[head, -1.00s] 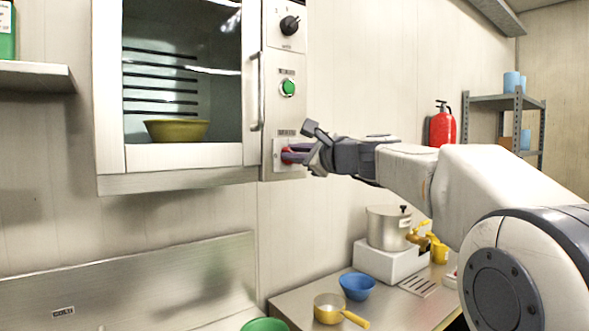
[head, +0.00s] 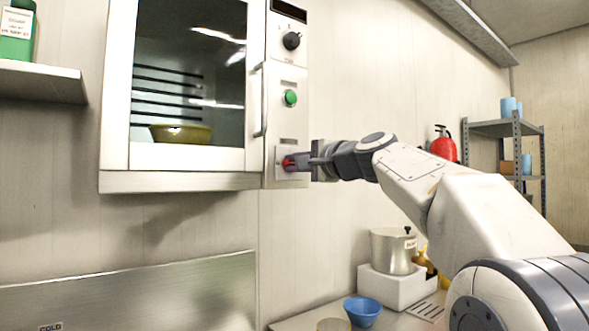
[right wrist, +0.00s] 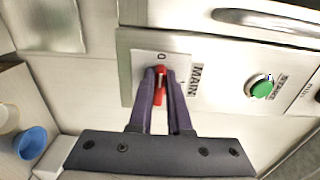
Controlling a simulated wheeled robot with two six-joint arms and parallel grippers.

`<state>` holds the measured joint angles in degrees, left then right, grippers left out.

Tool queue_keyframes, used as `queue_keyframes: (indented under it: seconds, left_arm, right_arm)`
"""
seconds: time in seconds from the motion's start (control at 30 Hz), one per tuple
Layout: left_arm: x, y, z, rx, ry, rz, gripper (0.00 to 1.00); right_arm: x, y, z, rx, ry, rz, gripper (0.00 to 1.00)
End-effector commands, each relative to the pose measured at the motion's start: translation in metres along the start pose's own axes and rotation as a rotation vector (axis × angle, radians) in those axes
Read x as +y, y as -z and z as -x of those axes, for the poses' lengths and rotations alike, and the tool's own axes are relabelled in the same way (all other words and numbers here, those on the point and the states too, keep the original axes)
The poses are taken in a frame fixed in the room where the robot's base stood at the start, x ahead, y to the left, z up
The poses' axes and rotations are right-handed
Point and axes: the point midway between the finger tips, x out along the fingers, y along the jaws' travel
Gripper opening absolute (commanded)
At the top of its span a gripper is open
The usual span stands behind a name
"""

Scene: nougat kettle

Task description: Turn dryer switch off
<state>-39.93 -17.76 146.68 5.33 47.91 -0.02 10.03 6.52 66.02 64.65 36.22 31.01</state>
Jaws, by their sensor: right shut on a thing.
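The dryer (head: 180,182) is a white wall cabinet with a glass door and a control strip on its right side. Its red main switch (right wrist: 160,84) sits on a light plate labelled MAIN, with a 0 mark above it. In the head view the red switch (head: 288,162) is low on the strip, partly hidden by my gripper. My right gripper (right wrist: 160,80) has its two purple fingers closed on either side of the red switch lever. My left gripper is not in view.
A green button (head: 290,98) and a black knob (head: 291,40) are above the switch. A vertical door handle (head: 260,98) is just left of the strip. Below are a blue bowl (head: 362,311) and a metal pot (head: 392,250) on a counter.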

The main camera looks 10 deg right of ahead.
Motion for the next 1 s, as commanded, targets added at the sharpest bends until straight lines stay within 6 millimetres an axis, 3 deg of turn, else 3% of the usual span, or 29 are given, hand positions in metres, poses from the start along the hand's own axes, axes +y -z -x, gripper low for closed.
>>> queue_keyframes:
  seconds: [0.53, 0.57, 0.63, 1.0]
  left_arm:
    - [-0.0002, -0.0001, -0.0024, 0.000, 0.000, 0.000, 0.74]
    - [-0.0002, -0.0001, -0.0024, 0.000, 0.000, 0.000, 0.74]
    - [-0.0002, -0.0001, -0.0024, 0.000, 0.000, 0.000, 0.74]
    - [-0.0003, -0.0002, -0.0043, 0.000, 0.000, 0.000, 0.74]
  right_arm:
    - [0.0016, 0.0000, -0.0003, -0.001, -0.003, 0.028, 0.00]
    - [0.0016, 0.0000, -0.0004, -0.001, -0.003, 0.028, 0.20]
    - [0.0016, 0.0000, -0.0003, -0.001, -0.003, 0.027, 0.46]
    - [0.0012, 0.0002, 0.0032, 0.000, 0.000, 0.026, 0.46]
